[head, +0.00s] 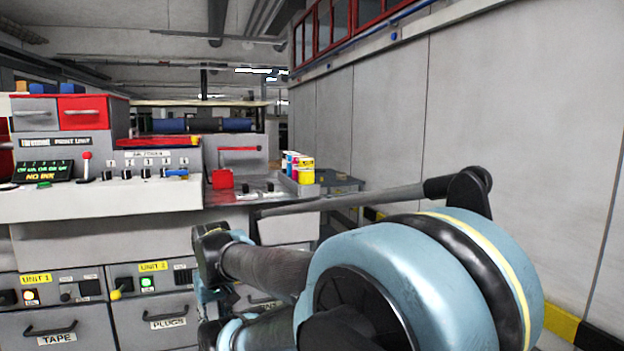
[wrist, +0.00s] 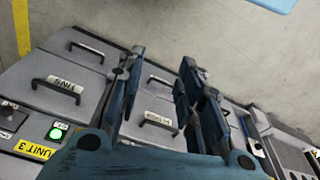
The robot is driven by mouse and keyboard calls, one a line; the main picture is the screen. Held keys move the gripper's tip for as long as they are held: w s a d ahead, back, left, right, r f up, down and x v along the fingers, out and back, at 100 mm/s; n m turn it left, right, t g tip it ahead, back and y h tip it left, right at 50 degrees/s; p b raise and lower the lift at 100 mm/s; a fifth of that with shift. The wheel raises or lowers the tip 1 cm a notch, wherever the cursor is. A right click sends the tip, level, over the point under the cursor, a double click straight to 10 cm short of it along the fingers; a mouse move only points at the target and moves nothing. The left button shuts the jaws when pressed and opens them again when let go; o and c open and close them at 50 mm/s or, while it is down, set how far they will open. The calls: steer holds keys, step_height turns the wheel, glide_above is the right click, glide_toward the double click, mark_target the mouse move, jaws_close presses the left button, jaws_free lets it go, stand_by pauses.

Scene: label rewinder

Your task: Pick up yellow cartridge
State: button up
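A small cluster of coloured cartridges stands at the right end of the grey machine's counter in the head view. The yellow cartridge (head: 306,177) is at the front right of this cluster, with red, white and blue colours close beside it. The wrist view does not show it. My gripper (wrist: 162,62) is open and empty in the wrist view, its dark blue fingers spread apart over the grey drawer fronts. In the head view my arm covers the lower right, and I cannot make out the fingertips clearly there.
The grey machine (head: 100,204) has a projecting counter with switches and a red box (head: 222,179). Below are labelled drawers with handles (wrist: 64,87). A grey panelled wall (head: 480,120) closes off the right side. A darker unit (head: 341,183) stands behind the cartridges.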

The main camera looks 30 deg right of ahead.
steer(key=shift+w, duration=0.2)
steer(key=shift+o, duration=1.4)
steer(key=shift+d, duration=0.1)
steer(key=o, duration=0.7)
steer(key=r, duration=0.2)
steer(key=shift+w+d+r, duration=0.15)
steer(key=shift+d+r, duration=0.1)
steer(key=shift+r, duration=0.15)
steer(key=w+d+r+m, duration=0.1)
steer(key=w+d+r, duration=0.3)
steer(key=w+r, duration=0.45)
step_height(320, 180, up, 37)
steer(key=m+t+h, duration=0.3)
steer(key=m+t, duration=0.1)
glide_above(306, 162)
steer(key=s+a, duration=0.2)
steer(key=s, duration=0.4)
steer(key=x, duration=1.1)
steer(key=shift+w+f, duration=0.15)
steer(key=shift+a+x, duration=0.15)
steer(key=shift+x, duration=1.3)
steer(key=shift+a+x, duration=0.1)
steer(key=shift+x, duration=1.35)
